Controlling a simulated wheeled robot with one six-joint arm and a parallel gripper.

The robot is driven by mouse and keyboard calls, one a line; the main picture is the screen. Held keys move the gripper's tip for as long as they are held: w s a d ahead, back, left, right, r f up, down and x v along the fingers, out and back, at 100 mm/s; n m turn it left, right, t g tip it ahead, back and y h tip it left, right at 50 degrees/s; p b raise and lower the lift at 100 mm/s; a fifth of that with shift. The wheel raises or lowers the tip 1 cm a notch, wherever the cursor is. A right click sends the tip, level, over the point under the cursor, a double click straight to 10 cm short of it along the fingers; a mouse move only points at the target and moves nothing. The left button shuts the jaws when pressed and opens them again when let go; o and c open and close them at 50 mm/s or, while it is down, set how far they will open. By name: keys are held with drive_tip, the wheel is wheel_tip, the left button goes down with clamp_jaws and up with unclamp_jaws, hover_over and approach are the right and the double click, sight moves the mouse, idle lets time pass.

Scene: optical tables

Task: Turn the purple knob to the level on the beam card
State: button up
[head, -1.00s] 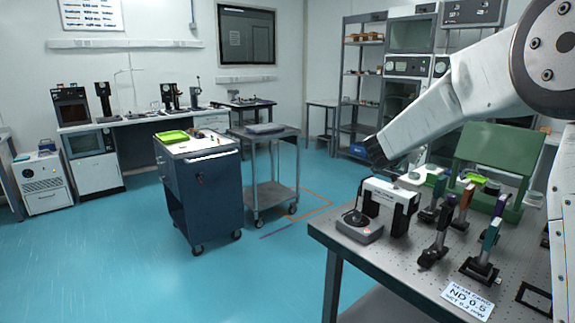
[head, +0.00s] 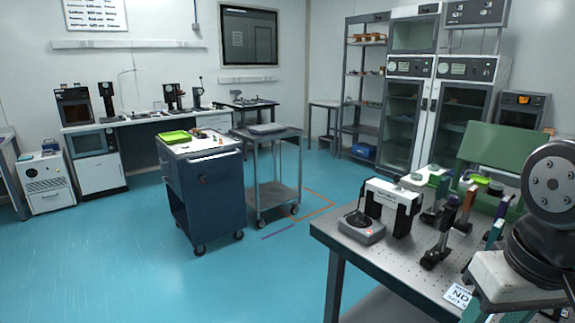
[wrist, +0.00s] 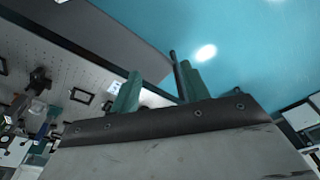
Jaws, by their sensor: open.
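The beam card (head: 458,296) lies near the front edge of the optical table; my arm covers much of it and only "ND" reads clearly. Small purple parts show on the table, one atop a black post (head: 453,203); I cannot tell which, if any, is the purple knob. My gripper (wrist: 158,88) shows in the wrist view as two green fingers, apart, with nothing visible between them. It is over the table edge and blue floor, clear of the posts. In the head view my arm hides the right part of the table.
The perforated table (head: 400,254) holds a grey box (head: 362,229), a white-and-black bridge-shaped device (head: 393,193), several posts and a green housing (head: 500,150). A black frame (wrist: 82,96) lies on the table in the wrist view. A blue cart (head: 205,195) stands left, with open floor before it.

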drive_tip(key=shift+s+d+f+g, duration=0.2)
drive_tip(key=shift+s+d+g, duration=0.15)
drive_tip(key=shift+s, duration=0.45)
idle(1.4)
drive_tip(key=m+t+h, duration=0.2)
drive_tip(key=t+h, duration=0.1)
drive_tip(key=t, duration=0.9)
approach(456, 202)
drive_tip(key=a+f, duration=0.2)
drive_tip(key=a, duration=0.1)
drive_tip(key=w+d+t, duration=0.1)
drive_tip(key=w, duration=0.2)
drive_tip(key=w+d+f+t, duration=0.1)
drive_tip(key=w+d+t, duration=0.1)
drive_tip(key=w, duration=0.2)
drive_tip(key=w+d+t, duration=0.1)
drive_tip(key=w+d, duration=0.1)
drive_tip(key=w, duration=0.1)
drive_tip(key=shift+w+f+n+t+y, duration=0.25)
drive_tip(key=shift+f+n+t+y, duration=0.05)
drive_tip(key=shift+f+t, duration=0.1)
